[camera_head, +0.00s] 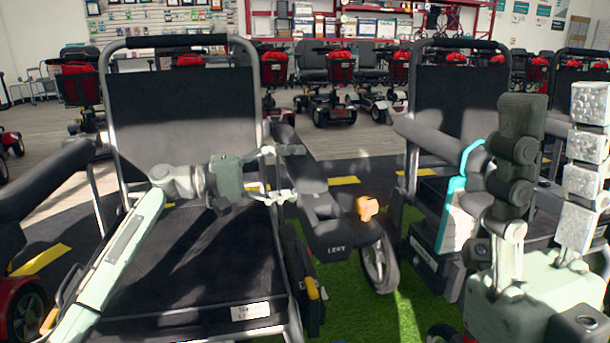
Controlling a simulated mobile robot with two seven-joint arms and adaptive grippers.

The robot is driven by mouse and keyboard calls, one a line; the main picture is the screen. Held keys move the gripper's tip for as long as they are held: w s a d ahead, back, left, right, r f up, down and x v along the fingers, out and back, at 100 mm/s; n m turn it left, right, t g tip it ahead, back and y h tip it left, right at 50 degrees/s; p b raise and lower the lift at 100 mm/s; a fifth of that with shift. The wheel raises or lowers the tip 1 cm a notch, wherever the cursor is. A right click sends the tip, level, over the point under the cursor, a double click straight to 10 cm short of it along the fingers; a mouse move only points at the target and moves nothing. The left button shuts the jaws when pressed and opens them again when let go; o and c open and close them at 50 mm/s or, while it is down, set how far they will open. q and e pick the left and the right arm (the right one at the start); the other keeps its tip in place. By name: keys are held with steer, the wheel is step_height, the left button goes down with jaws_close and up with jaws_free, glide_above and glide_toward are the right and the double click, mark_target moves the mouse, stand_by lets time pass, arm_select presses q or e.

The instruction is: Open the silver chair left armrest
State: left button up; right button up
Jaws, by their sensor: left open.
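The silver-framed chair (251,70) with a black back and seat fills the left half of the head view. The armrest on its picture-right side (310,183) is a dark padded bar, lowered and running forward from the backrest. At its front is a dark control box (335,240) marked "LEFT", with an orange knob (367,208). My left gripper (291,173) is open and reaches across the seat from the left. Its fingers are at the armrest's inner side and overlap it in the picture; whether they touch is unclear. My right gripper cannot be made out.
A second dark chair (455,95) stands close on the right, with a teal-edged part (455,210) at its armrest. A wheel (379,262) sits below the orange knob. Green floor (370,315) lies between the chairs. Red scooters (330,95) line the back.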

arm_select(q)
steer(key=shift+x, duration=1.2)
steer(key=shift+w, duration=0.1)
jaws_close()
steer(key=shift+r, duration=0.1)
